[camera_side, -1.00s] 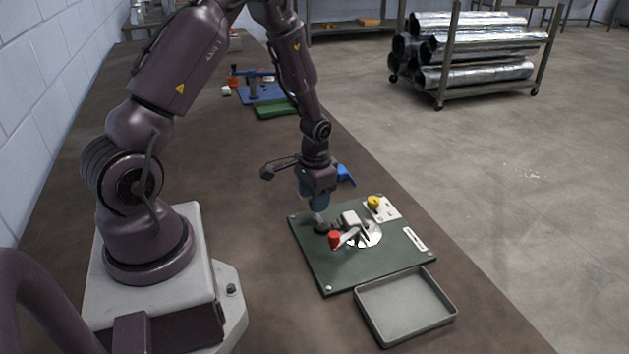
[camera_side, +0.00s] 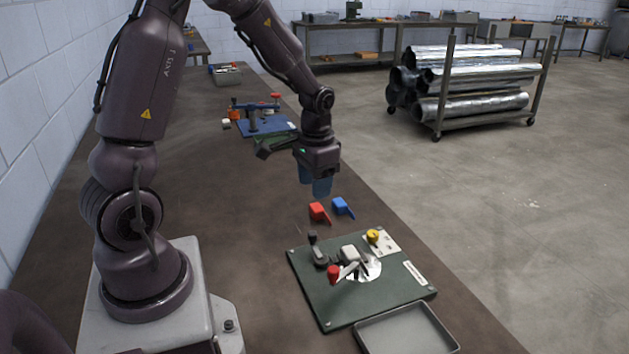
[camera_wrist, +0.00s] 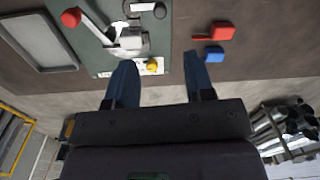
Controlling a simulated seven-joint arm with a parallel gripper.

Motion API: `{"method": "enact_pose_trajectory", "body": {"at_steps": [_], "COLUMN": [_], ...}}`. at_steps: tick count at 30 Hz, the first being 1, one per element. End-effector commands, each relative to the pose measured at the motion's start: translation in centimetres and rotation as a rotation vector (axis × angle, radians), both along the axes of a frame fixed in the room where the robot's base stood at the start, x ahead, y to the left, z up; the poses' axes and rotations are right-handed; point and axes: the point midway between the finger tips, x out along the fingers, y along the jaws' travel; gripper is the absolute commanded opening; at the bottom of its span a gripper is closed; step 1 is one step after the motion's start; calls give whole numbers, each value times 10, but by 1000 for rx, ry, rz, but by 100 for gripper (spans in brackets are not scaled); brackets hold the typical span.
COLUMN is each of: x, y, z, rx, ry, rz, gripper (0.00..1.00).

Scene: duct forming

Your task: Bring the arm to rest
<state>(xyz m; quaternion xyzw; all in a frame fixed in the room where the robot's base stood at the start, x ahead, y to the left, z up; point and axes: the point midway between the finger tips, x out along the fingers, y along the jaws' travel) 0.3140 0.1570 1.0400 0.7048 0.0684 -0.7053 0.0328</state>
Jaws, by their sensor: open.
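My gripper (camera_side: 316,190) hangs in the air above the bench, beyond the far edge of the green plate. Its blue fingers point down. In the wrist view my gripper (camera_wrist: 157,72) is open, with its two fingers apart and nothing between them. The green plate (camera_side: 345,308) carries a clamp with a red-tipped handle (camera_side: 333,273), a black knob (camera_side: 312,238), a shiny metal piece (camera_side: 373,268) and a yellow knob (camera_side: 373,236) on a pale plate. The red-tipped handle also shows in the wrist view (camera_wrist: 71,17).
A red piece (camera_side: 318,211) and a blue piece (camera_side: 343,207) lie on the bench near my gripper. A grey tray (camera_side: 446,346) sits at the green plate's near edge. A blue fixture (camera_side: 262,127) stands farther back. A rack of metal ducts (camera_side: 470,105) stands on the floor.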

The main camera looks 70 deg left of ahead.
Motion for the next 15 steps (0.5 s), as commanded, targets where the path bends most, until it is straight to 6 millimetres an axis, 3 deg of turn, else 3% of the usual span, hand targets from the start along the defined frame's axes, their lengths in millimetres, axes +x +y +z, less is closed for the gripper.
{"method": "enact_pose_trajectory", "body": {"at_steps": [4, 7, 15], "x": [-1, -18, -49], "y": [0, -9, -61], "z": [0, -1, 69], "rx": [-3, -28, -2], "ry": [5, 52, -42], "rz": [15, 69, 84], "gripper": [49, 49, 49]}}
